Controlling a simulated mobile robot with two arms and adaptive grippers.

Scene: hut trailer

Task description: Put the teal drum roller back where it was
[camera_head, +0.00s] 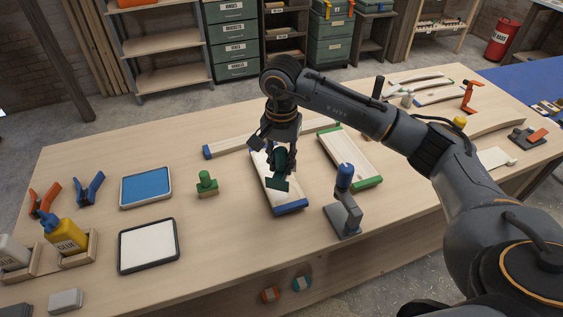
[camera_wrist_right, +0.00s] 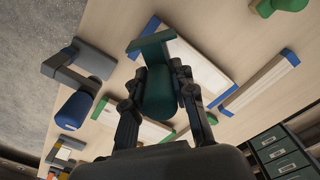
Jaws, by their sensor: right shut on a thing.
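The teal drum roller (camera_wrist_right: 159,92) is held between the fingers of my right gripper (camera_wrist_right: 160,100) in the wrist view. Its flat, angled green end piece (camera_wrist_right: 152,42) sticks out past the fingertips. In the head view my right gripper (camera_head: 284,152) holds the roller (camera_head: 278,183) over the pale board with blue ends (camera_head: 282,200). I cannot tell whether the roller touches the board. The fingers partly hide the roller's drum in the head view. My left gripper is not in view.
A blue drum roller on a grey bracket (camera_head: 345,200) stands close to the right. A green-ended board (camera_head: 350,155) lies behind it. A green stamp (camera_head: 207,184), blue pad (camera_head: 147,187) and white pad (camera_head: 148,245) lie left. Orange and blue brackets (camera_head: 90,190) stand farther left.

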